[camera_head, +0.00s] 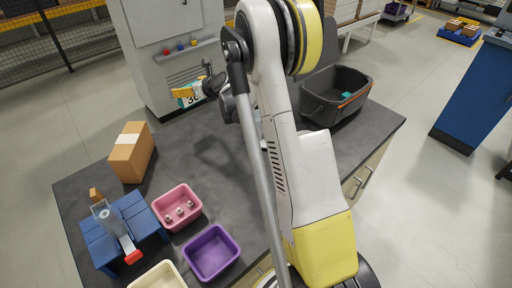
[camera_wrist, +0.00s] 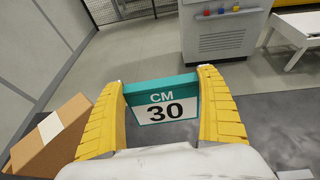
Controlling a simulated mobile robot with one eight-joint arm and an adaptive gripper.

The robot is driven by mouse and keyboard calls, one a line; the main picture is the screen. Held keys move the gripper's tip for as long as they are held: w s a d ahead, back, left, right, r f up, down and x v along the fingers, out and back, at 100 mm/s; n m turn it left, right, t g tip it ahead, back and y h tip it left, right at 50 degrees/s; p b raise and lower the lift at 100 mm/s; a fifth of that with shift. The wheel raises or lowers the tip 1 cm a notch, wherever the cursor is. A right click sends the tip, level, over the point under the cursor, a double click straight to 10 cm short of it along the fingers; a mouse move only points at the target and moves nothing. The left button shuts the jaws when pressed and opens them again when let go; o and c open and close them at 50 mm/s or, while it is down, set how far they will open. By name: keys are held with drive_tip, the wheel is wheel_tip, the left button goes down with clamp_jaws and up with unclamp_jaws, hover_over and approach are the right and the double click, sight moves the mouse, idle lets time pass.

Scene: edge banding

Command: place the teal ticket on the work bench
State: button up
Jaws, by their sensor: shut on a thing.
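The teal ticket (camera_wrist: 161,101) has a white panel reading "CM 30" and sits upright between the two yellow fingers of my gripper (camera_wrist: 162,98) in the wrist view. My gripper is shut on its left and right edges. In the head view, my gripper (camera_head: 187,94) holds the ticket (camera_head: 187,101) above the far edge of the work bench. The work bench (camera_head: 215,170) has a dark grey top, partly covered by my arm. In the wrist view, the bench top (camera_wrist: 272,112) shows behind and below the ticket.
A cardboard box (camera_head: 127,159), blue stand (camera_head: 92,238), pink bin (camera_head: 180,226), purple bin (camera_head: 211,254) and cream bin (camera_head: 158,278) occupy the left and front. A black crate (camera_head: 322,108) with a small teal thing inside stands at right. The bench middle is clear. A grey cabinet (camera_head: 160,65) stands behind.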

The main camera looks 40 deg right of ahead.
drive_tip(key=w+d+f+m+h, duration=0.1)
drive_tip(key=w+d+f, duration=0.3)
drive_tip(key=d, duration=0.4)
drive_tip(key=shift+s+a+f+b, duration=0.15)
drive_tip(key=shift+a+f+b, duration=1.25)
drive_tip(key=shift+a+f, duration=1.4)
drive_tip(key=shift+s+a+f+b, duration=0.15)
drive_tip(key=shift+a+f+b, duration=1.2)
drive_tip(key=shift+a+f, duration=1.4)
drive_tip(key=shift+a, duration=0.15)
drive_tip(key=shift+f, duration=0.1)
drive_tip(key=o, duration=0.6)
drive_tip(key=shift+o, duration=0.2)
